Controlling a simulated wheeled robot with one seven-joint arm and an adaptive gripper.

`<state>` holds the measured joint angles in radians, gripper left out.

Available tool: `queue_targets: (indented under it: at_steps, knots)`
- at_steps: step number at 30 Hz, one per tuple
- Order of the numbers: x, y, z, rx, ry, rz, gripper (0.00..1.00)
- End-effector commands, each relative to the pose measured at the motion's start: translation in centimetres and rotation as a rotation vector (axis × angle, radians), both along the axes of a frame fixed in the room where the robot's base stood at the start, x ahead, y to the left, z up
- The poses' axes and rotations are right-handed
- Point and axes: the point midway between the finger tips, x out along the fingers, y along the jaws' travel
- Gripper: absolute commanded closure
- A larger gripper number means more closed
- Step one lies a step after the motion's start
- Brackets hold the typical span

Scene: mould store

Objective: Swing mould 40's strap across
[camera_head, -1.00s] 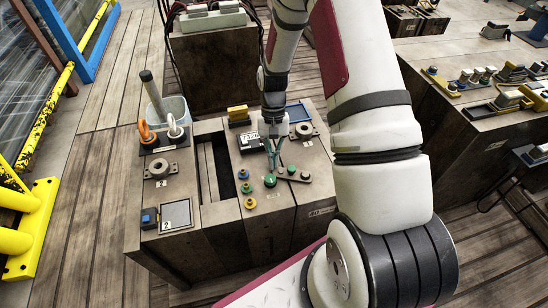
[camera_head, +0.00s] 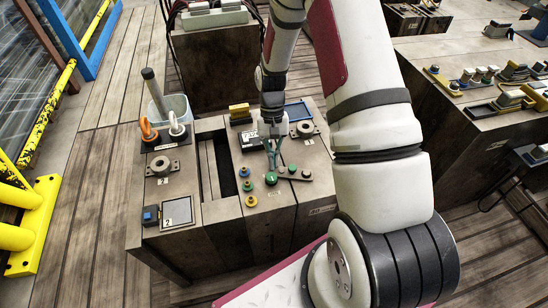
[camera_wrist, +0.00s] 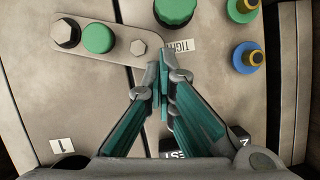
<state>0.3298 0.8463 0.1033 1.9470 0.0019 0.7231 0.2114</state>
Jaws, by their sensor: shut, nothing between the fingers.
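Mould 40 (camera_head: 322,210) is the brown block with the number on its front. Its strap is a flat grey bar (camera_head: 292,178) on top; in the wrist view the strap (camera_wrist: 120,42) carries a hex bolt (camera_wrist: 65,33) and a green knob (camera_wrist: 98,39), and lies over a seam in the top. My gripper (camera_head: 272,166) is shut and empty, pointing down at the strap's left end. In the wrist view my gripper's fingertips (camera_wrist: 157,85) are at the strap's right end, partly covering it; I cannot tell whether they touch. A green knob (camera_wrist: 175,10) stands by the TIGHT label.
Blue and yellow knobs (camera_head: 249,193) stand left of the strap. A small display (camera_head: 250,140) and a blue tray (camera_head: 297,111) are behind my gripper. Another laden bench (camera_head: 480,130) stands right.

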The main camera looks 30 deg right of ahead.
Motion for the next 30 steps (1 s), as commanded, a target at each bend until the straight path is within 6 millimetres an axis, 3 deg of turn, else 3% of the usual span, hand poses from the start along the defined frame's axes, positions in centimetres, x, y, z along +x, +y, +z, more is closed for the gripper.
queue_targets:
  at_steps: [30]
  knots:
    - [-0.32,0.36,-0.04,0.001,0.002,0.040,1.00]
